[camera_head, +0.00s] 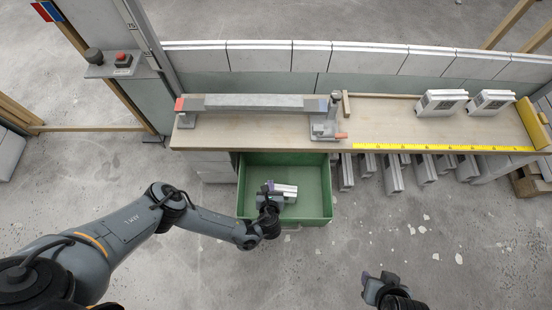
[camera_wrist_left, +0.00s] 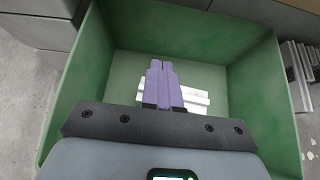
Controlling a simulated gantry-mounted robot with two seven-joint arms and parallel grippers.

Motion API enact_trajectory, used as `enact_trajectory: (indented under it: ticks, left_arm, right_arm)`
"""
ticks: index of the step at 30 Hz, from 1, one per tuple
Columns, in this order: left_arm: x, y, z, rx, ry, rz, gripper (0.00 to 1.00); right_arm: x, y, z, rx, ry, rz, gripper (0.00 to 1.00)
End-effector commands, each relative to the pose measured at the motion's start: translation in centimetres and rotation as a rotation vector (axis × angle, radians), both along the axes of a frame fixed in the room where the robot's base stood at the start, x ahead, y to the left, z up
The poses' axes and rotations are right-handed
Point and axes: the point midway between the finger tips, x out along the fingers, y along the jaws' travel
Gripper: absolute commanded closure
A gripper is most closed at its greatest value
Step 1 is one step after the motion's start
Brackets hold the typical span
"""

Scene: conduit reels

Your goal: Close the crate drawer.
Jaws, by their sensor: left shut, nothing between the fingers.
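The green crate drawer (camera_head: 316,200) is pulled out from under the workbench, its open top facing up. In the left wrist view its green walls (camera_wrist_left: 252,80) surround the fingers on several sides. My left gripper (camera_head: 270,187) is over the drawer's opening, with the arm crossing its front side. Its purple fingers (camera_wrist_left: 161,66) are together with nothing between them. A white ribbed block (camera_wrist_left: 190,97) lies in the drawer, partly hidden behind the fingers. My right gripper (camera_head: 374,286) is at the bottom right, away from the drawer, and its finger opening is unclear.
The workbench (camera_head: 240,128) carries a grey conduit bar (camera_head: 255,102), a clamp fixture (camera_head: 328,122), a yellow ruler (camera_head: 445,147) and two white boxes (camera_head: 440,102). Grey parts (camera_head: 393,174) stand under the bench at right. The floor (camera_head: 300,270) in front of the drawer is clear.

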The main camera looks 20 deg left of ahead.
Motion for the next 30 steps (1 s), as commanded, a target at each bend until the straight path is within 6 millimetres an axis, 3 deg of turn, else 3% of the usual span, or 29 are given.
enact_trajectory:
  ticks: [1,3,10,24,30]
  left_arm:
    - [1.2,0.1,-0.4,0.001,-0.019,0.002,1.00]
    - [2.3,0.2,-0.1,0.001,-0.036,0.003,1.00]
    - [4.0,0.5,-0.3,-0.001,-0.052,0.004,1.00]
    - [9.6,3.1,-4.3,-0.003,-0.052,0.006,1.00]
    - [12.0,4.2,-5.0,-0.004,-0.053,0.006,1.00]
  right_arm:
    - [-0.1,0.0,-1.2,0.000,0.001,0.001,0.57]
    - [-0.2,0.1,-1.8,0.001,0.005,0.003,0.57]
    - [-0.2,0.1,-3.0,0.002,0.002,0.003,0.57]
    - [0.0,0.0,-9.3,-0.002,-0.002,0.003,0.57]
    - [0.0,0.0,-11.6,-0.002,-0.001,0.003,0.57]
